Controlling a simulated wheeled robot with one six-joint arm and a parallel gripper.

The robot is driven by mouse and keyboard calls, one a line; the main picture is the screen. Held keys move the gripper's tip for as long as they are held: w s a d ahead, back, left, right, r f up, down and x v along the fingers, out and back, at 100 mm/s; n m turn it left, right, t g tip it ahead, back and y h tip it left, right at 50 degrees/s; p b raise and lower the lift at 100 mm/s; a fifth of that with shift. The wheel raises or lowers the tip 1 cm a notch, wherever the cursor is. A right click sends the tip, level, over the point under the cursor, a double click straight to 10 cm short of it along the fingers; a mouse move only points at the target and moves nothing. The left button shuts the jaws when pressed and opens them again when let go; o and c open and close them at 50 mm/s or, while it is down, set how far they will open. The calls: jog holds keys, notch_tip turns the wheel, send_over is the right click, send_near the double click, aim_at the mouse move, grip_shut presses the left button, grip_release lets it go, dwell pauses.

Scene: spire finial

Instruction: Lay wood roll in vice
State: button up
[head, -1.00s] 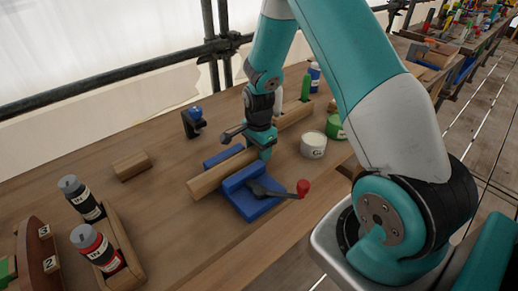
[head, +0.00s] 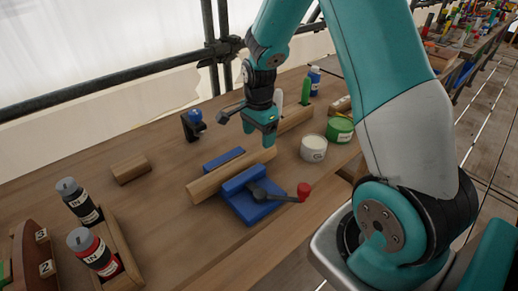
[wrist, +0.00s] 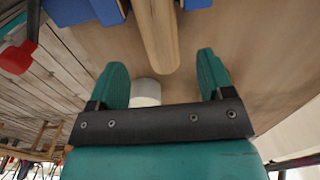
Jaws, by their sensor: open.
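The wood roll (head: 215,179) is a long pale rod lying in the blue vice (head: 240,194), between its two blue jaws, with its ends sticking out on both sides. The vice has a dark handle with a red knob (head: 304,191). My gripper (head: 258,140) is open and empty, above and behind the far end of the roll, apart from it. In the wrist view my gripper's fingers (wrist: 162,82) are spread wide. The roll (wrist: 158,35) shows there beyond the fingertips, between the blue vice parts (wrist: 95,8). Whether the roll touches both jaws cannot be told.
A white tin (head: 313,148) and a green tin (head: 340,130) stand right of the vice. A short wood block (head: 131,169) and a blue-topped clamp (head: 193,124) are at the back left. Two bottles (head: 98,254) sit in a wooden rack at the front left.

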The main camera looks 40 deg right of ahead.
jog(key=s+a+r+n+y, duration=0.2)
jog(key=s+a+r+n, duration=0.4)
jog(key=a+r+n, duration=0.45)
jog(key=s+a+r+n+y, duration=0.1)
jog(key=s+a+r+n, duration=0.2)
jog(key=s+a+n, duration=0.3)
jog(key=s+a+r+n+y, duration=0.1)
jog(key=s+a+r+n, duration=0.3)
jog(key=s+a+n, duration=0.2)
jog(key=s+n, duration=0.2)
jog(key=s, duration=0.2)
jog(key=shift+s, duration=0.15)
jog(key=shift+d+r, duration=0.1)
